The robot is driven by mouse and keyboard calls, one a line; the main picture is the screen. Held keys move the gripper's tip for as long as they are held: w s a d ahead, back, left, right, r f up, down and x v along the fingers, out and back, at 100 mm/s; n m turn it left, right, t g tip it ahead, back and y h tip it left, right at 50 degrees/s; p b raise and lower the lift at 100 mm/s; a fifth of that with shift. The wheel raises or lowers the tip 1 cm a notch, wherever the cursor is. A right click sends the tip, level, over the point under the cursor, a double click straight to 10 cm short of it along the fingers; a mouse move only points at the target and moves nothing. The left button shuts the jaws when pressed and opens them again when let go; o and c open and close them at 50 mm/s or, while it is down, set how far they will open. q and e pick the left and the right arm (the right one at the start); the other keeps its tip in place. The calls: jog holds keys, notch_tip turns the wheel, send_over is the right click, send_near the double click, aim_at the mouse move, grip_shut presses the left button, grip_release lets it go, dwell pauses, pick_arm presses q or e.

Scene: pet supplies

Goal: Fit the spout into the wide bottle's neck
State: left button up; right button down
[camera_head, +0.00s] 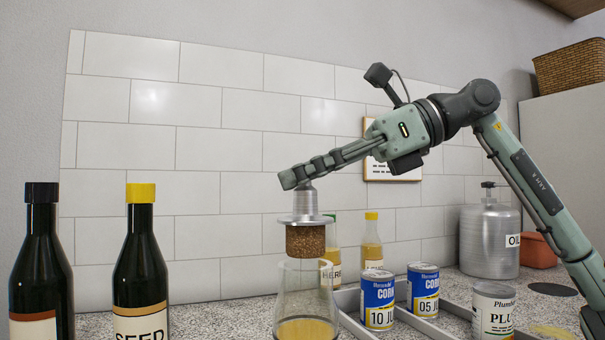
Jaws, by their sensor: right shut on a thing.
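My right gripper (299,180) comes in from the right and is shut on the spout (307,206), a metal pourer with a round flange and a brown cork stopper below it. The spout is held roughly upright over the wide bottle (304,295), a clear glass bottle with yellowish liquid at the bottom. The cork's lower end is at the height of the bottle's rim. I cannot tell whether it is inside the neck or just above it. My left gripper is not in view.
Two dark bottles, one black-capped (41,260) and one yellow-capped (140,260), stand at left.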

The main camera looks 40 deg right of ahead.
aim_at(303, 216)
jog(key=shift+f+b, duration=2.45)
jog(key=shift+f, duration=0.25)
jog(key=c, duration=1.5)
grip_release()
jog(key=v, duration=1.2)
jog(key=shift+r, duration=0.1)
